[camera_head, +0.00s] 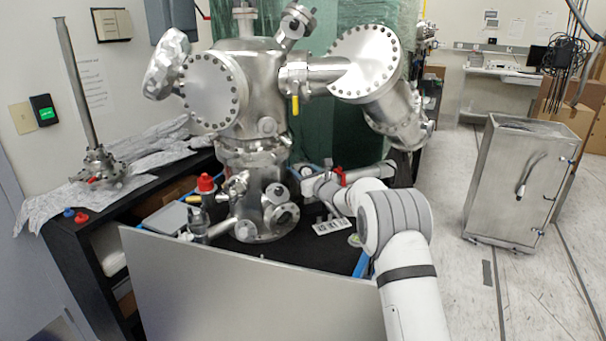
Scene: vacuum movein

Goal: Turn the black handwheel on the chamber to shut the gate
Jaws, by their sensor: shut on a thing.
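The steel vacuum chamber (247,95) stands upright on the black bench top, with flanged ports on its sides and a valve cluster at its base. My white and grey arm comes in from the lower right and bends left at bench height. My gripper (312,184) is at the lower right side of the chamber, shut on the black handwheel (304,171). The handwheel is small here and partly hidden by the gripper and chamber fittings. The gate itself is not visible, so I cannot tell how far it is open.
A grey panel (250,295) fronts the bench. A labelled plate (333,226) lies near my arm. A metal cabinet (520,185) stands right, with clear floor around it.

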